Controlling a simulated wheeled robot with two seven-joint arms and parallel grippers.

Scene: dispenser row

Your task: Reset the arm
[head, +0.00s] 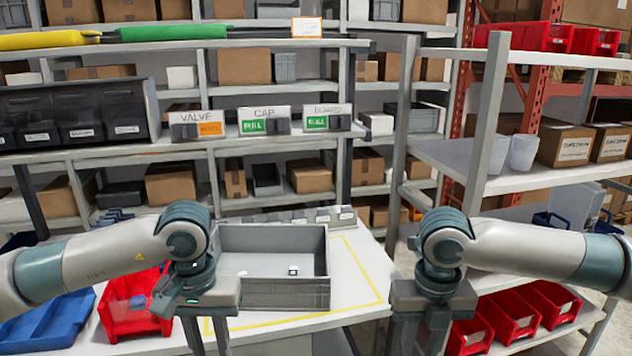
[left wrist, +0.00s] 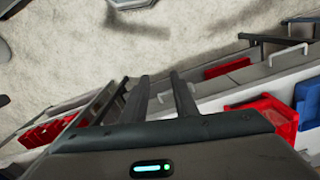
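My left gripper (head: 208,338) hangs pointing down in front of the grey tote, its fingers cut off by the lower edge of the head view. In the left wrist view its two fingers (left wrist: 157,92) are apart with nothing between them. My right gripper (head: 418,334) hangs down to the right of the table, its fingers apart and nothing seen between them. The grey tote (head: 287,296) stands on the white table (head: 350,325) inside a yellow outline. A small black-and-white item (head: 293,270) lies in the tote.
Dispensers labelled VALVE (head: 197,126), CAP (head: 264,121) and BOARD (head: 327,118) stand in a row on the shelf behind. A red bin (head: 130,325) and a blue tray (head: 45,325) are at the left. A shelf rack (head: 492,100) stands at the right.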

